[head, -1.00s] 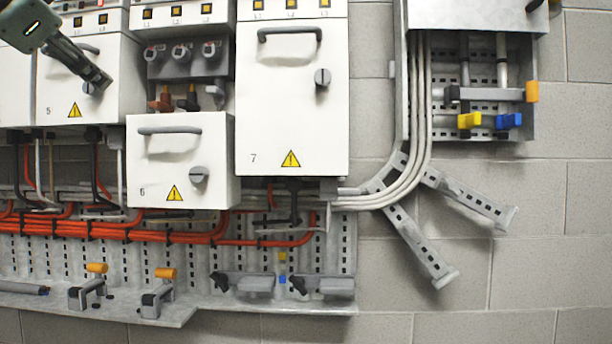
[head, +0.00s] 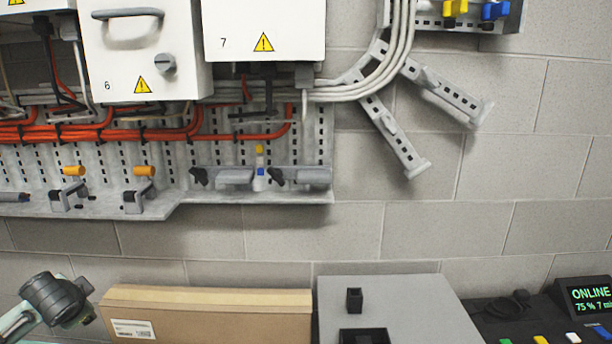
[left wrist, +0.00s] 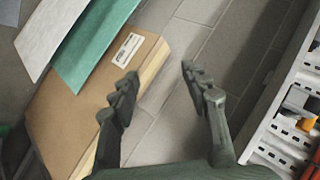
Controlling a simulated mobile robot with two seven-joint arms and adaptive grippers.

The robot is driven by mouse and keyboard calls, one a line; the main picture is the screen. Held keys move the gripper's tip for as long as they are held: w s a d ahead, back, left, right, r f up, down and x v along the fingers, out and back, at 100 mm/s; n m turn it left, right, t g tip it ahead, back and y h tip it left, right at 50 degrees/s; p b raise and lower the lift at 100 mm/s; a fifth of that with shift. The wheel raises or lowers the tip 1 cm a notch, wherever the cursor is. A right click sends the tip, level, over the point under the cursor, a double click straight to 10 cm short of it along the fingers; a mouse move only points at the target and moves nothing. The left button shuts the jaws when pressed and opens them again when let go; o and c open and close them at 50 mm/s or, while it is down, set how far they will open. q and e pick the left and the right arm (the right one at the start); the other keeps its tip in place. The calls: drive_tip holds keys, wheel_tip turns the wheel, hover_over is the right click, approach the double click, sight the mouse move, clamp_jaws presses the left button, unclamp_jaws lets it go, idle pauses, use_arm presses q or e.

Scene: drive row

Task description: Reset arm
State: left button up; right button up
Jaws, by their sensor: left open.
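My left gripper (left wrist: 158,73) is open and empty in the left wrist view. The cardboard box lies beyond the left finger, and the metal wall rack is off to the right. In the head view only a dark, rounded part of my left arm shows at the lower left, just left of the cardboard box; the fingertips cannot be made out there. My right gripper is in neither view.
The cardboard box (head: 210,318) lies below the wall next to a grey case (head: 400,295). A dark console with a lit screen (head: 590,299) is at the right. The perforated wall rack (head: 110,158) carries clamps and orange cables under white cabinets (head: 264,28).

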use_arm(q)
drive_tip(key=s+a+f+m+g, duration=0.2)
drive_tip(key=s+a+f+g, duration=0.15)
drive_tip(key=s+f, duration=1.35)
drive_tip(key=s+d+f+n+h, duration=0.1)
drive_tip(key=d+f, duration=0.3)
drive_tip(key=d, duration=0.4)
drive_tip(key=s+d+f+n+h, duration=0.2)
drive_tip(key=s+d+f, duration=0.1)
drive_tip(key=d, duration=0.6)
drive_tip(key=s+d+f+n+h, duration=0.2)
drive_tip(key=d+f, duration=0.4)
drive_tip(key=d, duration=0.3)
drive_tip(key=shift+s+d+g, duration=0.25)
drive_tip(key=shift+s+g, duration=0.2)
